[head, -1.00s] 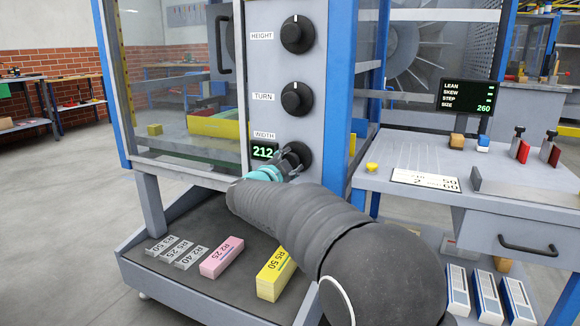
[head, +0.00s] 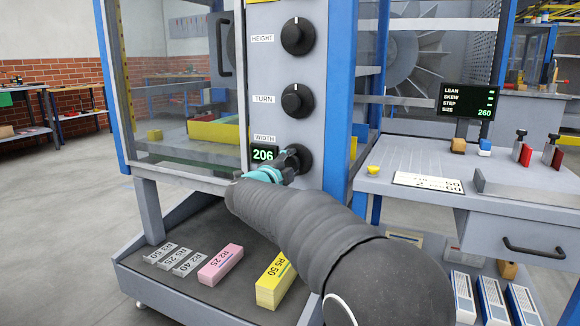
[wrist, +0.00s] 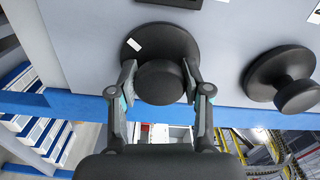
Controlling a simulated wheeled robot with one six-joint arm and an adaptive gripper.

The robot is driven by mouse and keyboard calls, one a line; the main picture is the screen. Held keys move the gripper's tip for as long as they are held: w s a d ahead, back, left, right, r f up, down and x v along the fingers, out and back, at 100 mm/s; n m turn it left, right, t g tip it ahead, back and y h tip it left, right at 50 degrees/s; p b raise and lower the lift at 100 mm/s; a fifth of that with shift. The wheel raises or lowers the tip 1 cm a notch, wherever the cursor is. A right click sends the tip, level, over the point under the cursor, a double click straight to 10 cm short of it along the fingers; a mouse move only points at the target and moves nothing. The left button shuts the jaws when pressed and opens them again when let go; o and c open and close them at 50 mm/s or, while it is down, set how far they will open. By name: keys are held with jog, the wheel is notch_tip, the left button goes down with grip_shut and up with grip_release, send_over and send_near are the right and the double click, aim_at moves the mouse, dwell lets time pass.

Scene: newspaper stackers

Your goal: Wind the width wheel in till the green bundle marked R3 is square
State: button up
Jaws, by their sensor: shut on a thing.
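The black width wheel (head: 297,158) is the lowest of three knobs on the grey machine panel. My gripper (head: 285,165) is shut on its hub. In the wrist view the two fingers of my gripper (wrist: 160,85) hold the round hub from both sides, and a white mark shows on the rim of the width wheel (wrist: 180,47). The green width readout (head: 264,154) shows 206. No green bundle marked R3 can be made out.
The height knob (head: 297,36) and turn knob (head: 297,100) are above the wheel. A pink R2 25 block (head: 220,265) and yellow R5 50 block (head: 276,281) lie on the lower shelf. A display (head: 467,102) reads lean, skew, step, and size 260. A side table (head: 400,150) stands right.

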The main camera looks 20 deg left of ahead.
dwell(0.3)
jog(key=o, duration=1.2)
jog(key=shift+c, duration=0.2)
jog(key=s+a, duration=0.1)
jog(key=s, duration=1.1)
